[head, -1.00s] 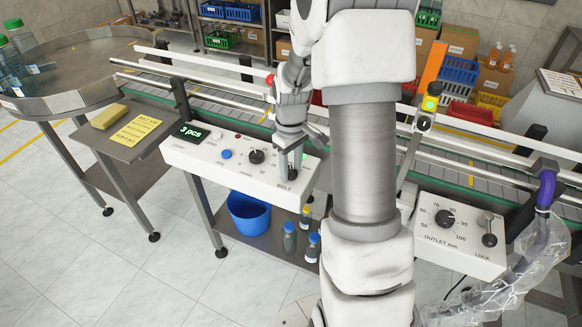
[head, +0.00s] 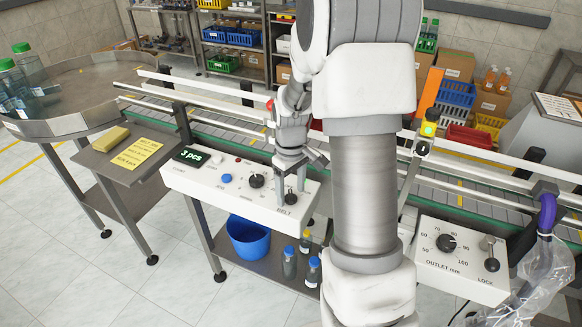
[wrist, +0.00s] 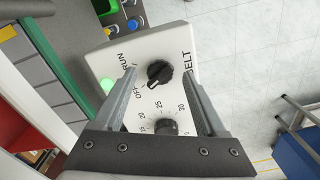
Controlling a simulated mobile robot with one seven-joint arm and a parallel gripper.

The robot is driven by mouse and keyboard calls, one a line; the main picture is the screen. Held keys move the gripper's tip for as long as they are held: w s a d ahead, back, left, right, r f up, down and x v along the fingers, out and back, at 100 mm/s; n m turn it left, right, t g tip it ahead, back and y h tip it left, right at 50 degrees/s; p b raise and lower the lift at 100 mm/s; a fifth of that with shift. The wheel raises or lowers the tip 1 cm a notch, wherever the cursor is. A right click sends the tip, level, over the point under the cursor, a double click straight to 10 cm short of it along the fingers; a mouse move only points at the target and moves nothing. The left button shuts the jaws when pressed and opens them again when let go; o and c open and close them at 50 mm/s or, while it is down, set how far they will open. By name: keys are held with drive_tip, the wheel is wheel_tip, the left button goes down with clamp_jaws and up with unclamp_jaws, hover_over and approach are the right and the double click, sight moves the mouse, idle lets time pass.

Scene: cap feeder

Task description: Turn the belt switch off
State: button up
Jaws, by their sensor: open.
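The belt switch is a black knob (wrist: 159,74) on the white control panel (head: 225,197). In the wrist view the OFF and RUN labels lie on its left, and a white mark on the knob sits at its lower left, nearest OFF. A green lamp (wrist: 107,85) beside the labels looks lit. My gripper (wrist: 158,52) is open, with one finger on each side of the knob and gaps between; I cannot tell whether either finger touches it. In the head view my gripper (head: 291,188) points down at the panel's right end, over the switch (head: 290,198).
A second black knob (wrist: 167,127) with a number scale lies between the finger bases in the wrist view. The panel also carries a blue button (head: 227,178) and a display (head: 190,155). Conveyor rails (head: 215,98) run behind; an outlet box (head: 460,250) stands right.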

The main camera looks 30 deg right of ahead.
sight(291, 195)
wheel_tip(291, 195, up, 17)
drive_tip(key=shift+p, duration=0.45)
drive_tip(key=shift+f, duration=0.15)
drive_tip(key=s+a+r+m+t, duration=0.1)
drive_tip(key=s+a+r+t, duration=0.1)
drive_tip(key=s+a, duration=0.4)
drive_tip(key=s+a+r+m+t, duration=0.2)
drive_tip(key=s+a, duration=0.4)
drive_tip(key=s, duration=0.6)
drive_tip(key=shift+s+a+r+t, duration=0.3)
drive_tip(key=shift+a+r+t, duration=0.05)
drive_tip(key=shift+r+t, duration=0.4)
